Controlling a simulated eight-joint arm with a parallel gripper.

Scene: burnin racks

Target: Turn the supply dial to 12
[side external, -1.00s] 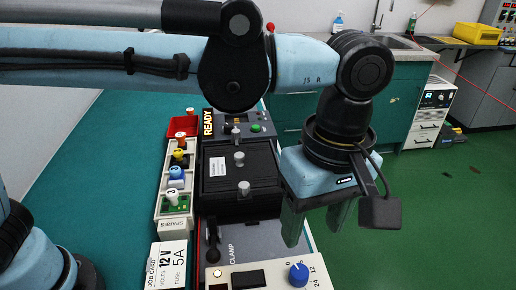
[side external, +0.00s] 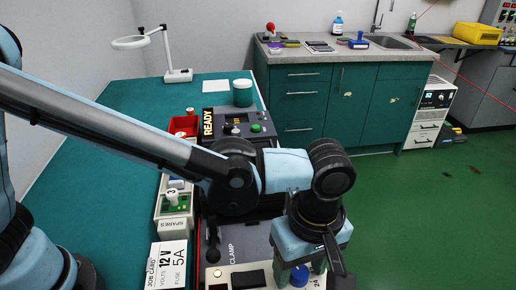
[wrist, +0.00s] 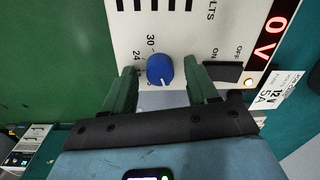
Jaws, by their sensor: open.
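The blue supply dial (side external: 299,275) is on the cream supply panel (side external: 255,268) at the bottom of the side view. In the wrist view the dial (wrist: 160,70) sits between the two green fingers of my gripper (wrist: 162,82), with a gap on each side. My gripper (side external: 302,264) is open, pointing down over the dial, and holds nothing. The dial's white pointer mark faces the gripper side in the wrist view; 24 and 30 show beside it, and the other numbers there are hidden. The red display (wrist: 276,38) reads 0 V.
The job card (side external: 168,265) reads 12 V and 5A; it lies left of the panel. A black on/off switch (wrist: 222,73) and a lit lamp (wrist: 248,82) are near the dial. The clamp lever (side external: 212,240) stands behind the panel. Green floor is open at right.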

